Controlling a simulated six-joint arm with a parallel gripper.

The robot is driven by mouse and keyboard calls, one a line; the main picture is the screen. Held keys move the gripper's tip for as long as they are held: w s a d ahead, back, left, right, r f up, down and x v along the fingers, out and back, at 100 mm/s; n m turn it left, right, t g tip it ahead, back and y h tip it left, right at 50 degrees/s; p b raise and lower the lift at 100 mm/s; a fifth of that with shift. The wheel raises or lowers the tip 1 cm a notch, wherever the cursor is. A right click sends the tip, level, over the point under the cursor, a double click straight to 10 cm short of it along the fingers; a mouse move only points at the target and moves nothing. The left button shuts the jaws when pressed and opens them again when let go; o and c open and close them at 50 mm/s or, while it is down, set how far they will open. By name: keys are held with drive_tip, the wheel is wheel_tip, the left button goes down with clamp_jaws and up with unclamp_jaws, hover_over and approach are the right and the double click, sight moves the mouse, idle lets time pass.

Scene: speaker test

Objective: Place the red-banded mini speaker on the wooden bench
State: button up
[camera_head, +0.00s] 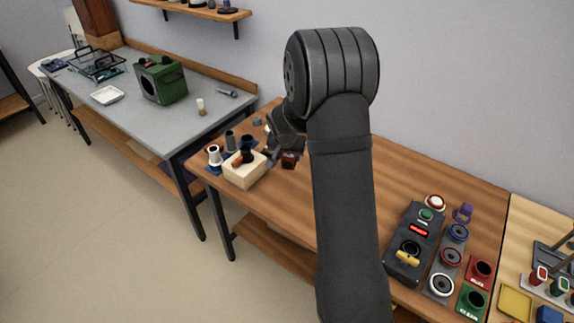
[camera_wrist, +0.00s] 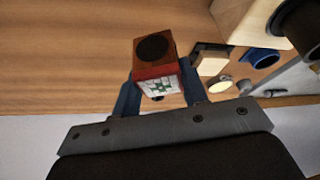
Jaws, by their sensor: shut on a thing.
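The red-banded mini speaker (camera_wrist: 155,52) is a small brown box with a round black driver, a red band and a pale patterned face. It sits between the two blue fingers of my gripper (camera_wrist: 158,92), which is shut on it. In the camera_head view the speaker (camera_head: 289,160) is a small dark and red block at my gripper (camera_head: 281,155), partly hidden by it. The wooden bench (camera_head: 270,205) spans the middle; the gripper is over its back left part. I cannot tell whether the speaker touches the bench top.
A cream block (camera_head: 243,171) with a dark and orange piece on it stands left of the gripper, beside several small cylinders. A black control box (camera_head: 413,245) and round parts are at the bench's right. A grey table (camera_head: 150,112) holds a green box (camera_head: 161,79).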

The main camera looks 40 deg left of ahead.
sight(284, 164)
drive_tip(key=shift+s+a+f, duration=0.2)
drive_tip(key=shift+a+f, duration=0.3)
drive_tip(key=shift+a, duration=0.35)
drive_tip(key=shift+f, duration=2.05)
drive_tip(key=shift+f, duration=0.15)
drive_tip(key=o, duration=1)
drive_tip(key=v, duration=1.2)
drive_tip(key=shift+s, duration=0.1)
